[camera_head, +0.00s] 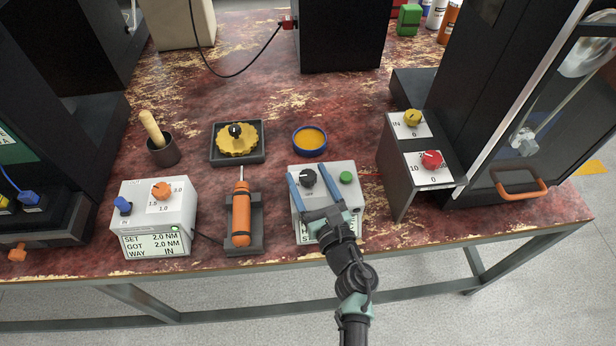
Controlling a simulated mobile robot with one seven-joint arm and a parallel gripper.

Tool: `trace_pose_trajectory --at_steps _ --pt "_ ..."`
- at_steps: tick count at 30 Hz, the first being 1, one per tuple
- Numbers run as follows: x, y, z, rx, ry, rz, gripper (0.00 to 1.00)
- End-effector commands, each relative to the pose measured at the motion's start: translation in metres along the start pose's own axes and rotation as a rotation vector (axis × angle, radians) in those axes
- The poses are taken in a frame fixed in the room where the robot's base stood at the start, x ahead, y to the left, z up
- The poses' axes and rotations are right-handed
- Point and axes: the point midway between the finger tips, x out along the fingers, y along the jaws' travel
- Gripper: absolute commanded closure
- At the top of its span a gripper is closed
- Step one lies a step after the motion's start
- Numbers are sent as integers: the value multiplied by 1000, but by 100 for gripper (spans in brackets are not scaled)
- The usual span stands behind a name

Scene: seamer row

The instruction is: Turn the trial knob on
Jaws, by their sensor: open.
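A black knob (307,179) sits on top of a light grey box (345,199) near the table's front edge, beside a green button (346,178). No readable label marks a knob as the trial knob. My gripper (307,173) reaches over this box from the front. Its two blue fingers are spread open, one on each side of the black knob. I cannot tell whether they touch it or how high above it they are. The gripper's body hides part of the box's front and its display.
A black unit on the right carries a yellow knob (412,118) and a red knob (432,159). At left, a display box (155,240) has orange and blue knobs. A blue-rimmed dish (310,140) lies behind the knob.

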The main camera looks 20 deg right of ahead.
Motion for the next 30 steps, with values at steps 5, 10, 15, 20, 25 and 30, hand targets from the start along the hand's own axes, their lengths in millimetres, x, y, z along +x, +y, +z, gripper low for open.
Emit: trace_pose_trajectory --at_steps 5,10,15,20,25,30 --pt "5 0 0 0 0 1 26" --pt "4 0 0 0 0 0 26" --pt "4 0 0 0 0 0 55" --pt "4 0 0 0 0 0 83" --pt "4 0 0 0 0 0 100" --pt "4 1 -2 0 -1 -19 100"
